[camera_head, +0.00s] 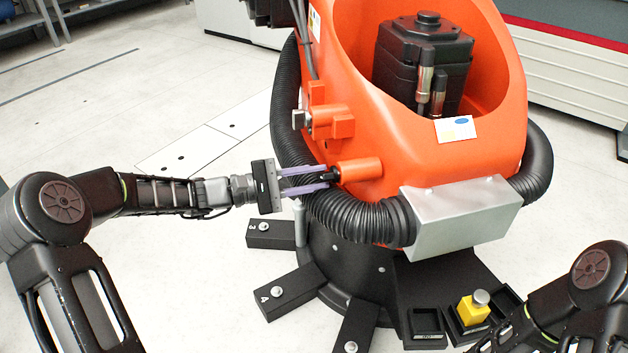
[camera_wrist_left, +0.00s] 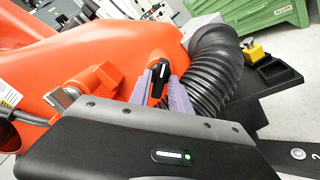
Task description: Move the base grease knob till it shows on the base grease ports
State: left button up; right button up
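The base grease knob is a small black handle (camera_head: 331,174) at the end of an orange cylindrical fitting (camera_head: 360,170), which I take as a base grease port, low on the orange robot's side. In the left wrist view the knob (camera_wrist_left: 159,76) stands upright with a pale mark near its top. My left gripper (camera_head: 328,177) has its two purple fingers apart, one on each side of the knob. In the wrist view the fingers (camera_wrist_left: 161,88) flank it with gaps seeming to remain; contact is unclear. My right arm shows at the lower right; its gripper is not visible.
A black ribbed hose (camera_head: 345,215) curves just below and behind the knob. Another orange fitting (camera_head: 326,121) with a grey end sits above. A silver box (camera_head: 465,215) is to the right. A yellow block (camera_head: 473,309) stands on the black base. Floor at left is clear.

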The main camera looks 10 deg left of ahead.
pick_arm(q)
jog(key=shift+c, duration=0.4)
grip_shut()
jog(key=m+b, duration=0.2)
jog(key=m, duration=0.1)
jog(key=shift+f, duration=0.3)
jog(key=shift+r+m+b, duration=0.1)
jog(key=shift+m+b, duration=0.35)
jog(key=shift+m, duration=0.05)
jog(key=shift+r, duration=0.1)
jog(key=shift+o, duration=0.4)
grip_release()
jog(key=shift+r, duration=0.1)
